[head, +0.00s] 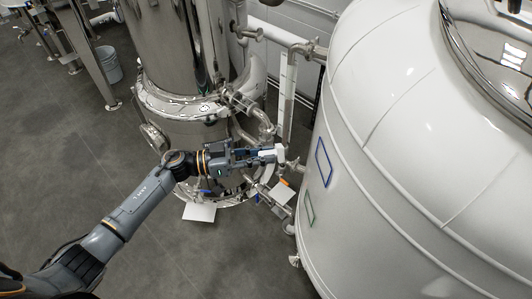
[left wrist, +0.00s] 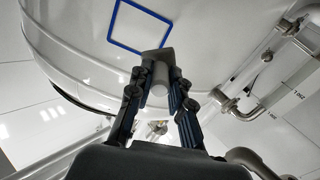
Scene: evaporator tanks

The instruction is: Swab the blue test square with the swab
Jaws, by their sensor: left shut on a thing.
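The blue test square (head: 323,162) is a blue outline on the curved side of the white tank. It also shows at the top of the left wrist view (left wrist: 140,27). My left gripper (head: 258,155) is shut on the swab (head: 278,151), a pale piece projecting from the fingertips, just left of the tank. In the left wrist view the swab (left wrist: 158,86) is a grey cylinder with a darker block-shaped head, held between the fingers. Its head overlaps the square's lower edge there; I cannot tell whether it touches. In the head view a gap shows between swab and square.
A green outlined square (head: 309,207) is below the blue one on the white tank (head: 400,130). A steel tank (head: 175,45) with pipes (head: 245,105) stands behind my left gripper. A bucket (head: 108,64) is at the back left.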

